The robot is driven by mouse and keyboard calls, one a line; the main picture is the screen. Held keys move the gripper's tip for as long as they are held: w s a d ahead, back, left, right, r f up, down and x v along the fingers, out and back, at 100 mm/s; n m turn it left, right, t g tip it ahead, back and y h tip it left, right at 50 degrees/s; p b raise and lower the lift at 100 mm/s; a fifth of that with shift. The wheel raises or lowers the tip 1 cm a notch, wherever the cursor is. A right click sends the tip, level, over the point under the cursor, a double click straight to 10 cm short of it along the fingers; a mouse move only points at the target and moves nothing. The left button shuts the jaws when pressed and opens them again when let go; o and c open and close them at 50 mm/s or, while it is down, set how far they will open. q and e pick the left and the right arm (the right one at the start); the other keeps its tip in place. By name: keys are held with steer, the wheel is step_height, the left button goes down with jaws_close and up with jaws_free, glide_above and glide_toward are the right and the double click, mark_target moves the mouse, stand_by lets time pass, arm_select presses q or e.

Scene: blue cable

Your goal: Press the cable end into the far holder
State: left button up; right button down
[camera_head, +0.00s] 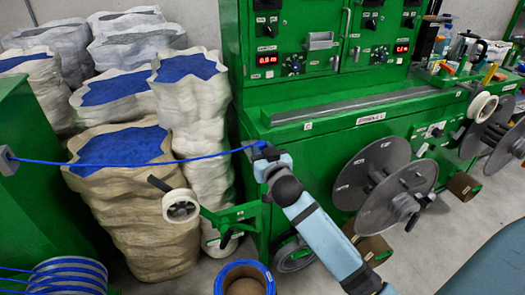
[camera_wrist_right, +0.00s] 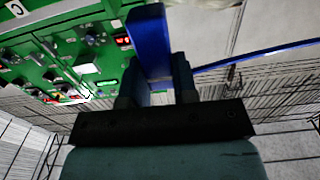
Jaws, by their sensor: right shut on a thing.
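The blue cable (camera_head: 130,163) runs from a small grey holder (camera_head: 8,158) on a green cabinet at the left edge across to my right gripper (camera_head: 262,152). My right gripper is shut on the cable end, in front of the large green machine's left corner. In the right wrist view the blue cable end (camera_wrist_right: 150,42) stands up between the two dark fingers, and a thin stretch of cable (camera_wrist_right: 255,54) runs off to the right. I cannot make out a far holder at the gripper; the gripper may hide it. My left gripper is not in view.
The green machine (camera_head: 285,120) has panels and grey reels (camera_head: 398,200) on its front. Sacks (camera_head: 135,205) of blue material stand below and behind the cable. A white roll (camera_head: 181,206) on a green arm sits below it.

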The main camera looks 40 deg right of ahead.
steer(key=shift+f, duration=0.25)
steer(key=shift+f+b, duration=0.45)
stand_by(0.3)
steer(key=shift+f+b, duration=0.35)
steer(key=shift+f, duration=0.15)
steer(key=shift+f+b, duration=0.3)
steer(key=shift+f, duration=0.15)
stand_by(0.3)
steer(key=shift+f+b, duration=0.35)
steer(key=shift+f, duration=0.15)
stand_by(0.3)
steer(key=c, duration=0.8)
jaws_free()
